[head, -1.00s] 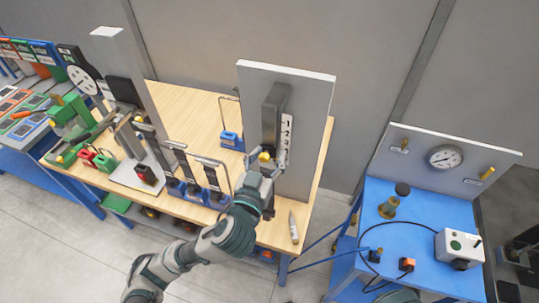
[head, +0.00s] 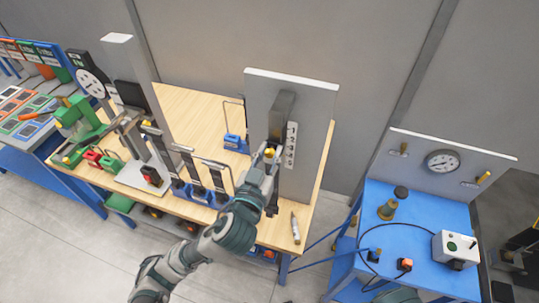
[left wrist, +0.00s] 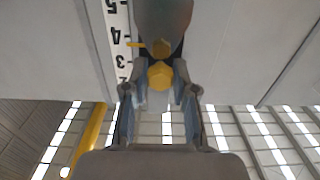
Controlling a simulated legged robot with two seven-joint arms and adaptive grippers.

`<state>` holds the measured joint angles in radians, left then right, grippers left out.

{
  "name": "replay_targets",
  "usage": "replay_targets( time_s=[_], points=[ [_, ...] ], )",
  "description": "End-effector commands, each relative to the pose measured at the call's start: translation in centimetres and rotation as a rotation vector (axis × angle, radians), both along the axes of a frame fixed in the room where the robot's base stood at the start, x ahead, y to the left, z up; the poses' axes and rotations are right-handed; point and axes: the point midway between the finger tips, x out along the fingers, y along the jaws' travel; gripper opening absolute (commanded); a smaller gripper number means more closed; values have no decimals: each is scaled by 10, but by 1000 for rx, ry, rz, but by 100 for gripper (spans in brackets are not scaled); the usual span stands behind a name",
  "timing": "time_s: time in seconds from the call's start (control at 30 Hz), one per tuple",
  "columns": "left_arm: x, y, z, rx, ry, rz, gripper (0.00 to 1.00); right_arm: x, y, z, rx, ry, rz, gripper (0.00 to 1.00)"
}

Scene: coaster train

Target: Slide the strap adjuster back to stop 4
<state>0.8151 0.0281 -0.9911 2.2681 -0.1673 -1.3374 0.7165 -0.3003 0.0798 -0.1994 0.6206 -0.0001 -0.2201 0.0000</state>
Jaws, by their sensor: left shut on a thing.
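The strap adjuster (head: 280,112) is a dark grey part on an upright grey panel (head: 315,125), beside a white number strip (head: 291,144). My left gripper (head: 269,164) is at its lower end, by a yellow knob (head: 270,152). In the left wrist view, the fingers of the left gripper (left wrist: 160,92) are shut on a yellow hexagonal knob (left wrist: 160,76). A small yellow pointer (left wrist: 136,44) lies between 4 and 3 on the strip (left wrist: 116,38), nearer 4. My right gripper is not in view.
The panel stands on a wooden bench (head: 188,105). A marker (head: 295,228) lies right of my left forearm. Blue clamps (head: 220,198) stand to the left. A blue cart (head: 425,215) with a gauge panel is at the right, past a gap.

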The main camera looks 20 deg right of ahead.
Motion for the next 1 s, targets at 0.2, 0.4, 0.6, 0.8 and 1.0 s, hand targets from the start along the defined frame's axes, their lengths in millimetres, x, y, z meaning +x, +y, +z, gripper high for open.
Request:
replay_targets(
  time_s=[0.2,0.4,0.6,0.8,1.0],
  points=[
    [2,0,-1,1,-2,4,42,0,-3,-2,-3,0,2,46],
    [1,0,-2,1,-1,2,53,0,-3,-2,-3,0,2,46],
    [1,0,-2,1,0,1,53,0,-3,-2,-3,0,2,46],
    [0,0,-2,1,0,0,53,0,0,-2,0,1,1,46],
    [-15,9,-2,-2,0,-2,53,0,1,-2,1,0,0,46]
  ],
)
